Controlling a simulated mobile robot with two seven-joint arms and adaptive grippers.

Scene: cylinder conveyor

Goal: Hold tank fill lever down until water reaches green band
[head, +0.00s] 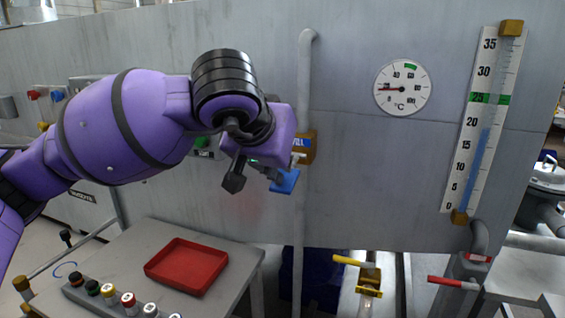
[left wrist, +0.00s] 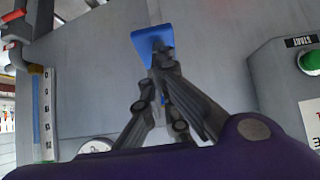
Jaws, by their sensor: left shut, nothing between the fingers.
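The fill lever (head: 284,181) has a blue paddle and hangs below a brass block marked FILL (head: 304,147) on the grey tank wall. My left gripper (head: 270,174) is shut and empty, with its fingertips at the paddle; I cannot tell whether they press on it. In the left wrist view the blue paddle (left wrist: 152,42) shows just beyond the closed fingertips (left wrist: 162,66), which partly hide the lever. The level gauge (head: 483,120) has a blue water column (head: 478,165) reaching about 18, below the green band (head: 490,99) at 25. My right gripper is not in view.
A round temperature dial (head: 402,88) sits left of the gauge. A red tray (head: 187,266) and several capped jars (head: 108,290) stand on the bench below. Yellow (head: 352,262) and red (head: 453,282) valve handles are at lower right. A green START button (left wrist: 312,62) is on the wall.

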